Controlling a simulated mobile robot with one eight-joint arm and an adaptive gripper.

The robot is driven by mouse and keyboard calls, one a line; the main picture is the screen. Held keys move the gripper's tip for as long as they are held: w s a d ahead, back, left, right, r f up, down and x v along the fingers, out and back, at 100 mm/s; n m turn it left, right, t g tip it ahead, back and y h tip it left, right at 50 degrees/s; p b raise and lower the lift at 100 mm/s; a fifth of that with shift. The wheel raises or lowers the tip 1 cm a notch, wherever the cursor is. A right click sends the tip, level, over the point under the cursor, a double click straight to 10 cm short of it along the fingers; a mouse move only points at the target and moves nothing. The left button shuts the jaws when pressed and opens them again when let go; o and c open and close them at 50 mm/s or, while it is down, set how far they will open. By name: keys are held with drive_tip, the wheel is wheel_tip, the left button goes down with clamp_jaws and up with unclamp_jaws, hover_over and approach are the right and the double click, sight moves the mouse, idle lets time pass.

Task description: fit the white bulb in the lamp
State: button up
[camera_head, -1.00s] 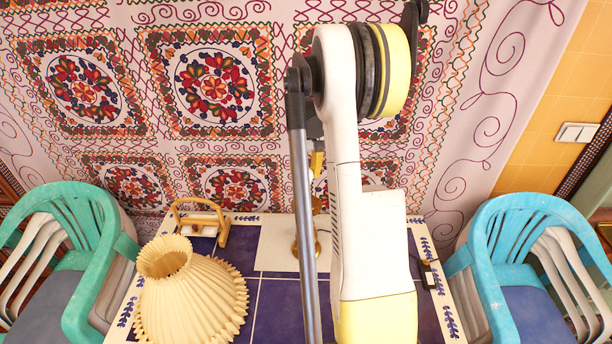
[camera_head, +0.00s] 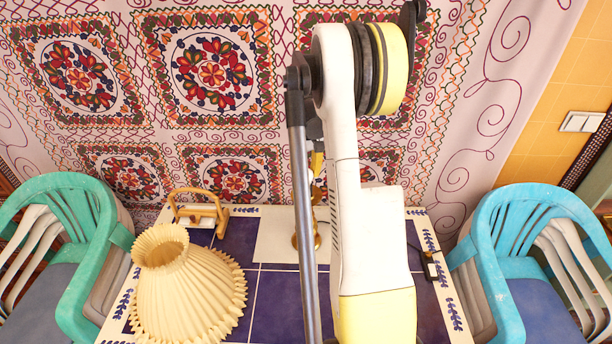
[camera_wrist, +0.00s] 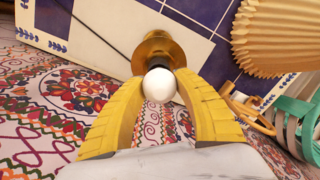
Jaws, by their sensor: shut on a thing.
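The white bulb (camera_wrist: 160,85) sits between the yellow fingers of my gripper (camera_wrist: 162,76) in the wrist view, and they are shut on it. The brass lamp (camera_wrist: 158,50) stands on the table right beyond the bulb, in line with it. I cannot tell whether the bulb touches the lamp. In the head view my arm hides most of the lamp (camera_head: 317,238) and the bulb. A bit of yellow finger (camera_head: 317,165) shows above the lamp, beside my arm.
A pleated cream lampshade (camera_head: 185,295) stands on the blue-tiled table (camera_head: 270,300) at left, with a wooden holder (camera_head: 200,210) behind it. A small dark object (camera_head: 432,268) lies at the right edge. Chairs flank the table, green (camera_head: 75,230) and blue (camera_head: 545,225). Patterned fabric hangs behind.

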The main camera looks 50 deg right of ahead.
drive_tip(key=o, duration=1.2)
drive_tip(key=shift+r, duration=0.1)
wheel_tip(320, 180, up, 12)
drive_tip(key=shift+d+f, duration=0.1)
